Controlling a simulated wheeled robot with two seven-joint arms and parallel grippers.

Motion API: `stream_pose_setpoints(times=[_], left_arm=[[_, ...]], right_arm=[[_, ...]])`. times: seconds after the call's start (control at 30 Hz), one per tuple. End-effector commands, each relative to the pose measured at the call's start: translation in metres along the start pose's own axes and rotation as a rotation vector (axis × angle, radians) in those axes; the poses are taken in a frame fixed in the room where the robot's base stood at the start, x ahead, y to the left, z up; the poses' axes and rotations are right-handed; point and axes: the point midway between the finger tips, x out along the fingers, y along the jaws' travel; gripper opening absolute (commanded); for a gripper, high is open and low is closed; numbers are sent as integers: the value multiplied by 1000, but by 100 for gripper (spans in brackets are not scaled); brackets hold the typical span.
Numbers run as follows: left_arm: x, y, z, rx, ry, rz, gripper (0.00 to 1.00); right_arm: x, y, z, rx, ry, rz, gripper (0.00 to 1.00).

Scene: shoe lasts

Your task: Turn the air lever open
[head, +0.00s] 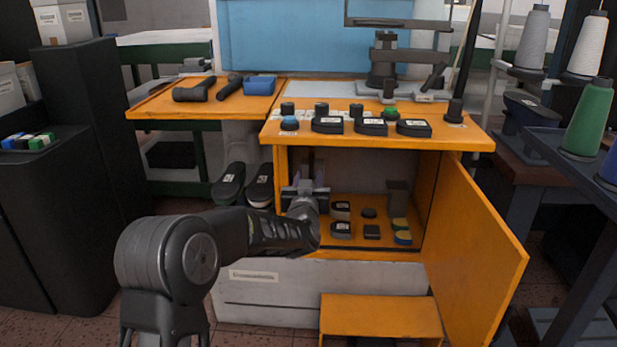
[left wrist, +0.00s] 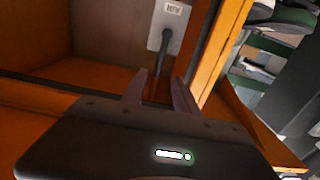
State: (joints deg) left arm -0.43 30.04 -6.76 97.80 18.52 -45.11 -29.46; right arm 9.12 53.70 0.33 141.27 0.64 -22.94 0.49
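The air lever (left wrist: 165,50) is a dark handle that hangs slightly tilted from a pale labelled plate (left wrist: 158,38) on the cabinet's inner wall. It shows in the left wrist view, at top centre. My left gripper (left wrist: 158,88) points at it with two fingers apart. The lever's lower end lies in line with the gap between the fingertips, and I cannot tell whether they touch it. In the head view my left gripper (head: 308,168) reaches into the left side of the open orange cabinet (head: 284,170). My own arm hides part of that area. My right gripper is not in view.
The cabinet door (head: 475,250) stands open to the right. Shoe lasts and small blocks, including a dark block (head: 371,232), sit on the cabinet floor. An orange step (head: 380,312) stands below. Lasts and knobs fill the bench top (head: 300,133) above.

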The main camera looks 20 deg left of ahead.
Motion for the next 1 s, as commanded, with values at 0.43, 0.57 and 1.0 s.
stream_pose_setpoints(times=[0.43,0.57,1.0], left_arm=[[-2,0,0,0,0,0,36],[-2,0,1,-15,-2,1,36],[-88,70,185,-152,-444,199,36]], right_arm=[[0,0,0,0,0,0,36],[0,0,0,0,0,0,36],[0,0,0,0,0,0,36]])
